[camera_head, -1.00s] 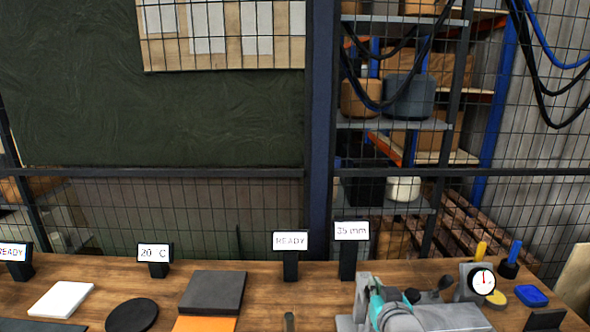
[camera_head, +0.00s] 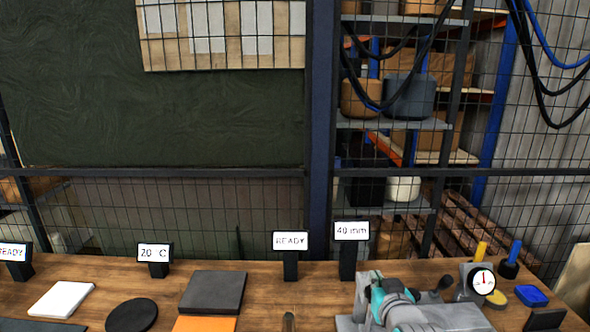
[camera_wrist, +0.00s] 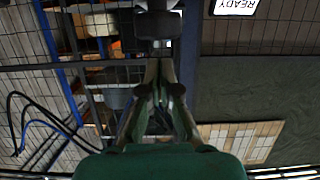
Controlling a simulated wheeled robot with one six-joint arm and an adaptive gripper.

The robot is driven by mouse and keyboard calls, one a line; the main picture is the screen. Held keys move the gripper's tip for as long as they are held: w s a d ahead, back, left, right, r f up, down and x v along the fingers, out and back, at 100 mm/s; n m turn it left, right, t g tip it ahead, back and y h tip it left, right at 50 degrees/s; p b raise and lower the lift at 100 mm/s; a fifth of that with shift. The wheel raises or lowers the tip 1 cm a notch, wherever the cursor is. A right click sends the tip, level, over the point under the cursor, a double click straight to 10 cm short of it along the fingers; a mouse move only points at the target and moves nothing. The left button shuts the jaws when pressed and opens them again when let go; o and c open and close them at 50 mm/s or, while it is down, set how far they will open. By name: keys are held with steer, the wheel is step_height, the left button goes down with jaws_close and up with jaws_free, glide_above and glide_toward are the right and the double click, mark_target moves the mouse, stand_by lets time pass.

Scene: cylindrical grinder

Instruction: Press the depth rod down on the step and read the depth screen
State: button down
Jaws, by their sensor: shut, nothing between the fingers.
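The depth screen (camera_head: 351,231) stands on a dark post at the back of the bench and reads "40 mm". In the wrist view my gripper (camera_wrist: 161,68) is shut, its two fingertips together with nothing between them. A dark grey rounded part (camera_wrist: 158,22) shows just beyond the tips; I cannot tell whether they touch it. I cannot make out the depth rod or the step for certain.
Other screens read "READY" (camera_head: 290,241) and "20 C" (camera_head: 153,253). A round dial (camera_head: 483,281) and a blue block (camera_head: 532,296) are at the right. A dark slab (camera_head: 213,291), a white plate (camera_head: 62,299) and a black disc (camera_head: 132,315) lie at the left. A mesh fence stands behind.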

step_height(320, 180, up, 7)
steer(key=shift+f, duration=0.15)
stand_by(0.4)
steer(key=s+f, duration=0.7)
steer(key=f, duration=0.1)
steer(key=s+f, duration=0.7)
steer(key=f, duration=0.1)
steer(key=s+f, duration=0.6)
steer(key=f, duration=0.2)
steer(key=shift+s+f, duration=0.15)
steer(key=shift+s, duration=0.25)
steer(key=s, duration=3.1)
steer(key=shift+s, duration=0.4)
